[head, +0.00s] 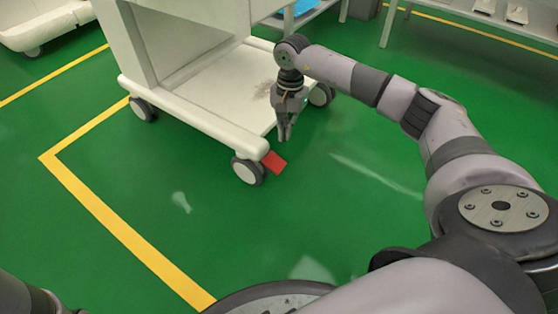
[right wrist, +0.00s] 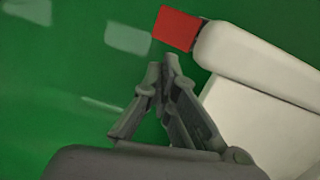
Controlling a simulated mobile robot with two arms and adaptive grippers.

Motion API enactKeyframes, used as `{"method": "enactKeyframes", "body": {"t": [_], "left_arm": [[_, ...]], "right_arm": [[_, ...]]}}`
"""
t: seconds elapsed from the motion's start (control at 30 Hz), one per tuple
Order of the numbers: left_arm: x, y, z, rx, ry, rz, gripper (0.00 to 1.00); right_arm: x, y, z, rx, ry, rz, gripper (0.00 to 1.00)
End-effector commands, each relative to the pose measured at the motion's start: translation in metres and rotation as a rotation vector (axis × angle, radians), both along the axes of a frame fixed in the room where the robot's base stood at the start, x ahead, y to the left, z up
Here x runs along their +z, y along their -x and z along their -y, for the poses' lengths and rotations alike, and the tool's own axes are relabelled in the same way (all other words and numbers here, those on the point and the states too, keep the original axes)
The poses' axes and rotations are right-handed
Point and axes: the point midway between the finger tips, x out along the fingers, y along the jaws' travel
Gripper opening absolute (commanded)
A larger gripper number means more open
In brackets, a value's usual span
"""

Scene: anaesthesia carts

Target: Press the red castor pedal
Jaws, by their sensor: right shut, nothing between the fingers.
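The red castor pedal (head: 274,162) sticks out beside the castor wheel (head: 248,171) at the near corner of the white cart (head: 190,112). In the head view my right gripper (head: 284,138) points down, shut and empty, a little above and to the right of the pedal in the picture. The pedal also shows in the right wrist view (right wrist: 176,28), beyond the closed fingertips (right wrist: 164,62) at the cart base's rounded corner. The fingers appear apart from the pedal. My left gripper is not in view; only a dark part of my own body shows at the lower left.
The cart has more castors at its left (head: 143,109) and right (head: 321,94). Yellow lines (head: 110,216) mark the green floor. Another white cart (head: 45,27) stands at the upper left, and shelving (head: 480,18) at the upper right. The floor in front of the pedal is clear.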

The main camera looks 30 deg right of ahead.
Motion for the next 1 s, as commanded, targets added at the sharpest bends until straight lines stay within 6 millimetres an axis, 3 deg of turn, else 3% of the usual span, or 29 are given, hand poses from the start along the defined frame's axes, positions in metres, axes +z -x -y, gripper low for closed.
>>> {"method": "enactKeyframes", "body": {"t": [0.1,0.33,1.0], "left_arm": [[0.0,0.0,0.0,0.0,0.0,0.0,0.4],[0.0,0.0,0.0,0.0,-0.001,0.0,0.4],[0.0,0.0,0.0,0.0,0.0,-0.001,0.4]], "right_arm": [[0.026,-0.002,0.002,0.001,0.0,0.004,0.0],[0.055,-0.003,0.005,0.0,0.0,0.001,0.0],[0.059,-0.002,0.003,0.001,-0.005,-0.003,0.0]]}}
